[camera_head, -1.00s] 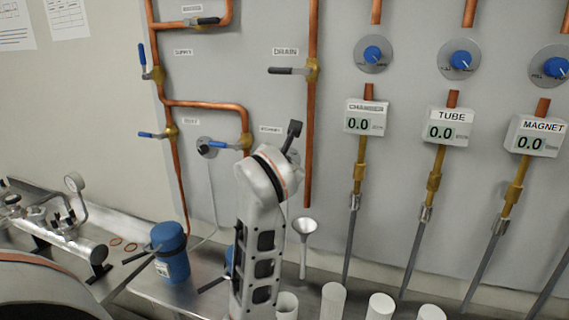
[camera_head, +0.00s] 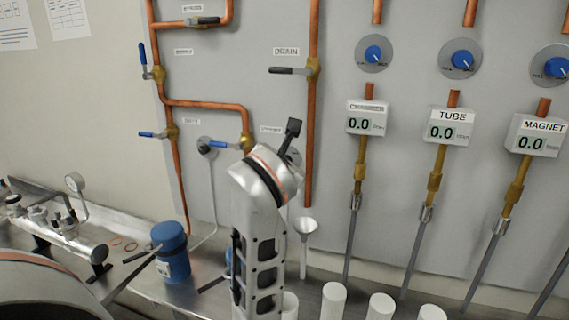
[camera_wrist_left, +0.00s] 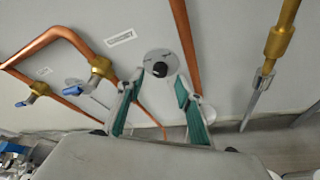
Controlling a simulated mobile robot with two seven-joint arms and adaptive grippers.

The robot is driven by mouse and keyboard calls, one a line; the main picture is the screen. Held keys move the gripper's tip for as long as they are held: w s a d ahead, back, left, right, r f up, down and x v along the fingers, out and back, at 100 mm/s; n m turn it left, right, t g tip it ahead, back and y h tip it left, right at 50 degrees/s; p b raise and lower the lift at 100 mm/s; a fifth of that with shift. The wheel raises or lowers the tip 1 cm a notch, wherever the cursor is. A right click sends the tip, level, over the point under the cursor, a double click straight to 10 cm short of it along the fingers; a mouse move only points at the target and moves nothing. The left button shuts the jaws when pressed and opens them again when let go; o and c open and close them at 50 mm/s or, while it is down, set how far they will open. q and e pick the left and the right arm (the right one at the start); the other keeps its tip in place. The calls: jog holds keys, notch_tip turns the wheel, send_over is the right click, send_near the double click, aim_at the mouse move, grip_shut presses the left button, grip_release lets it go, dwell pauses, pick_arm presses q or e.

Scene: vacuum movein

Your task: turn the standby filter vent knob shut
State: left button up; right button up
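A small black knob (camera_wrist_left: 160,69) sits on a round grey plate (camera_wrist_left: 153,58) on the wall panel in the left wrist view, below a label too blurred to read. My left gripper (camera_wrist_left: 159,86) has teal finger pads spread apart, with the knob in line between the fingertips. Nothing is held, and I cannot tell how far the tips are from the knob. A partly covered label (camera_head: 271,129) shows just above the arm. My right gripper is in neither view.
Copper pipes with blue-handled valves (camera_head: 218,144) run left of the arm. A black-handled drain valve (camera_head: 290,71) is above. A white funnel (camera_head: 305,228) stands close to the arm's right. A blue canister (camera_head: 171,252) and white cylinders (camera_head: 333,301) stand on the bench.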

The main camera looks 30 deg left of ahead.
pick_arm(q)
jog(key=v, duration=0.4)
jog(key=shift+f, duration=0.1)
dwell(0.5)
